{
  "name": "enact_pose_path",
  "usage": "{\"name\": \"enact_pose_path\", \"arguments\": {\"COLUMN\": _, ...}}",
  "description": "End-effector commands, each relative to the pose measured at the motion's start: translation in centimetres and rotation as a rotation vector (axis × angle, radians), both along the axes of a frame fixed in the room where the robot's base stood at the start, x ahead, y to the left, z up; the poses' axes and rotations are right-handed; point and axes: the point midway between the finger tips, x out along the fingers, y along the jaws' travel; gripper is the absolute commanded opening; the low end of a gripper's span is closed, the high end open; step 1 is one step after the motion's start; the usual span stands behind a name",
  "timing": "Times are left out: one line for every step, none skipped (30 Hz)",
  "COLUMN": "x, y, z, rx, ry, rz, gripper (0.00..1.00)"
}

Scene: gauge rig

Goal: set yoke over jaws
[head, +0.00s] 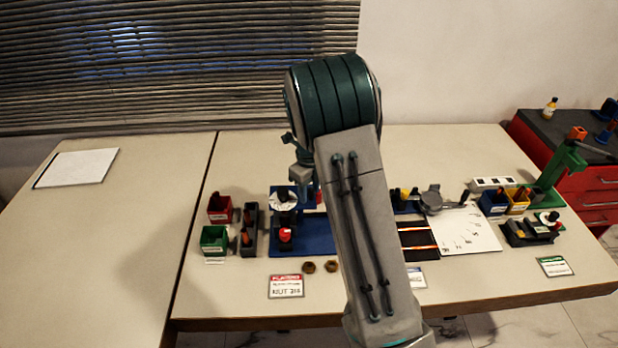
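A blue fixture (310,240) stands on the table, left of my arm. A white disc with a dark centre (283,198) sits high on it and a red-topped part (285,235) stands at its front. My gripper (303,184) is above and behind the fixture, close to the disc. Its fingers are too small and partly hidden by my arm, so I cannot tell whether they are open or hold anything. I cannot make out the yoke or the jaws for certain. My arm covers the right part of the fixture.
Red (220,208) and green bins (214,240) and a dark holder (249,230) stand left of the fixture. Two brown rings (308,267) lie in front. Right of my arm are a white sheet (465,232) and a green stand (560,165). The left table is mostly clear.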

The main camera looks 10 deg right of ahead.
Motion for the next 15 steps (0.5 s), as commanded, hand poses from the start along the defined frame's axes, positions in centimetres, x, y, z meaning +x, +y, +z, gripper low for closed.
{"name": "enact_pose_path", "arguments": {"x": 0.1, "y": 0.1, "z": 0.5, "rx": 0.000, "ry": -0.004, "rz": 0.001, "gripper": 0.38}}
{"name": "enact_pose_path", "arguments": {"x": 0.1, "y": 0.1, "z": 1.0, "rx": 0.001, "ry": -0.004, "rz": 0.001, "gripper": 0.38}}
{"name": "enact_pose_path", "arguments": {"x": 0.1, "y": 0.2, "z": 1.6, "rx": 0.000, "ry": -0.006, "rz": 0.003, "gripper": 0.38}}
{"name": "enact_pose_path", "arguments": {"x": 0.1, "y": 0.2, "z": 2.2, "rx": 0.001, "ry": -0.005, "rz": 0.003, "gripper": 0.38}}
{"name": "enact_pose_path", "arguments": {"x": 0.1, "y": 0.2, "z": 2.8, "rx": 0.000, "ry": -0.006, "rz": 0.003, "gripper": 0.38}}
{"name": "enact_pose_path", "arguments": {"x": 0.1, "y": 0.2, "z": 3.7, "rx": 0.001, "ry": -0.007, "rz": 0.003, "gripper": 0.38}}
{"name": "enact_pose_path", "arguments": {"x": 0.1, "y": 0.2, "z": 4.4, "rx": 0.001, "ry": -0.008, "rz": 0.003, "gripper": 0.38}}
{"name": "enact_pose_path", "arguments": {"x": 0.1, "y": 0.2, "z": 5.1, "rx": 0.001, "ry": -0.007, "rz": 0.004, "gripper": 0.38}}
{"name": "enact_pose_path", "arguments": {"x": 0.1, "y": 0.2, "z": 6.1, "rx": 0.001, "ry": -0.007, "rz": 0.005, "gripper": 0.38}}
{"name": "enact_pose_path", "arguments": {"x": 0.1, "y": 0.2, "z": 6.8, "rx": 0.000, "ry": -0.007, "rz": 0.005, "gripper": 0.38}}
{"name": "enact_pose_path", "arguments": {"x": 0.1, "y": 0.2, "z": 7.5, "rx": 0.000, "ry": -0.007, "rz": 0.005, "gripper": 0.38}}
{"name": "enact_pose_path", "arguments": {"x": 0.1, "y": 0.2, "z": 8.4, "rx": 0.000, "ry": -0.006, "rz": 0.005, "gripper": 0.38}}
{"name": "enact_pose_path", "arguments": {"x": 0.1, "y": 0.3, "z": 9.0, "rx": 0.001, "ry": -0.007, "rz": 0.005, "gripper": 0.38}}
{"name": "enact_pose_path", "arguments": {"x": 0.1, "y": 0.3, "z": 9.6, "rx": 0.002, "ry": -0.006, "rz": 0.005, "gripper": 0.38}}
{"name": "enact_pose_path", "arguments": {"x": 0.1, "y": 0.3, "z": 10.4, "rx": 0.002, "ry": -0.006, "rz": 0.004, "gripper": 0.38}}
